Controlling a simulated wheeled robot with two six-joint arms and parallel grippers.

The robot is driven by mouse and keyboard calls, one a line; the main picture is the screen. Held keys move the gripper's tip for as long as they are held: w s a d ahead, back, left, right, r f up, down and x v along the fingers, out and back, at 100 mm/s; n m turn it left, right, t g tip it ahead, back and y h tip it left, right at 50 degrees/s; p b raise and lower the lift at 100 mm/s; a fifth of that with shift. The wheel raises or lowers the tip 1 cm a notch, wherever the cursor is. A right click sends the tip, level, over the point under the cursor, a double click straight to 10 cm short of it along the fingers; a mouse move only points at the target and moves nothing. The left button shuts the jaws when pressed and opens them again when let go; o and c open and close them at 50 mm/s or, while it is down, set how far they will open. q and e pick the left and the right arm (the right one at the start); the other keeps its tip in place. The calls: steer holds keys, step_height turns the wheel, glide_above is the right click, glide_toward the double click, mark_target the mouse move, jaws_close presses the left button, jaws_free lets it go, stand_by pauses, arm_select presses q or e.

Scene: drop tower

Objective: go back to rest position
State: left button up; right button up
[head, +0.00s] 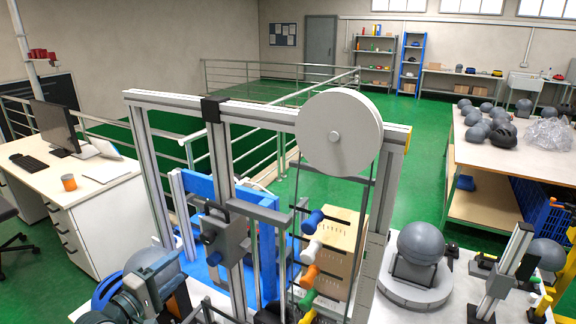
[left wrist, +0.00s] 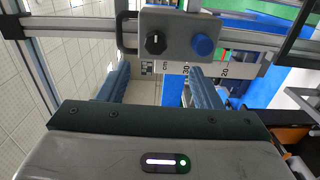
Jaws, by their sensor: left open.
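My left gripper (head: 170,290) is at the lower left of the head view, in front of the drop tower frame (head: 140,160). In the left wrist view the left gripper (left wrist: 158,82) has its two blue-grey fingers spread apart, with nothing held between them. Beyond the fingertips is a grey control box (left wrist: 182,36) with a black knob and a blue button. The same box (head: 222,240) shows on the tower in the head view. I cannot tell the exact gap between fingers and box. My right gripper is not in view.
A large white wheel (head: 340,120) tops the tower. A grey ball (head: 421,243) rests on a round base to the right, near a metal stand (head: 505,265). A white desk (head: 100,190) stands left, a table with several grey balls (head: 540,160) at right. Green floor (head: 420,130) lies between.

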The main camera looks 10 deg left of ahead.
arm_select(q)
steer(key=s+d+f+m+g+y, duration=0.2)
steer(key=s+d+f+m+g, duration=0.65)
steer(key=s+f, duration=0.5)
steer(key=s+f+m+g+y, duration=0.2)
steer(key=s+m, duration=0.1)
steer(key=s, duration=0.5)
steer(key=s+f+m+g+y, duration=0.2)
steer(key=s+m+y, duration=0.1)
steer(key=s, duration=0.4)
step_height(320, 180, down, 36)
steer(key=a+g+b, duration=0.2)
steer(key=b, duration=0.5)
steer(key=s+f+b, duration=0.3)
steer(key=s+f, duration=0.6)
steer(key=f, duration=0.4)
steer(key=s+a+f+g+b, duration=0.1)
steer(key=s+f+b, duration=0.2)
steer(key=s+f, duration=0.7)
step_height(320, 180, down, 3)
steer(key=shift+s+a+f, duration=0.15)
steer(key=shift+a+f, duration=0.05)
